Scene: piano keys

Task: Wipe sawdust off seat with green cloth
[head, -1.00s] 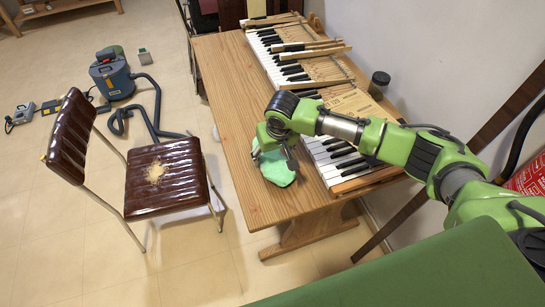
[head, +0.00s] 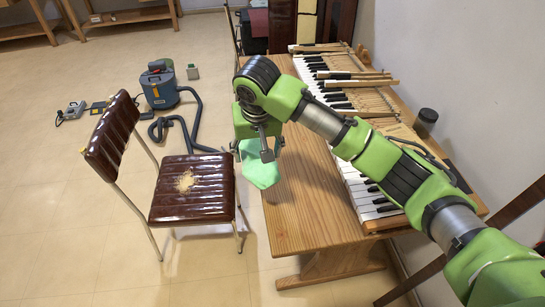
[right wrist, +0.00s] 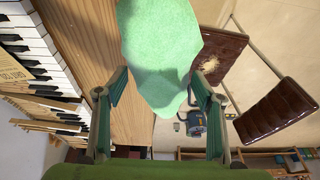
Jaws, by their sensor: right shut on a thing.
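A brown ribbed chair seat (head: 205,203) has a pale pile of sawdust (head: 187,181) near its middle. The seat (right wrist: 229,46) and sawdust (right wrist: 209,64) also show in the right wrist view. My right gripper (head: 262,152) is shut on the green cloth (head: 262,172), which hangs down above the table's left edge, to the right of the chair and apart from it. In the right wrist view the cloth (right wrist: 160,50) spreads out between and beyond the fingers (right wrist: 157,85). My left gripper is in no view.
A wooden table (head: 300,215) holds piano keys (head: 372,200) and a dark jar (head: 426,120). A blue vacuum (head: 160,88) with its hose (head: 190,125) lies behind the chair. The chair's backrest (head: 112,135) rises at its left. Floor is clear in front.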

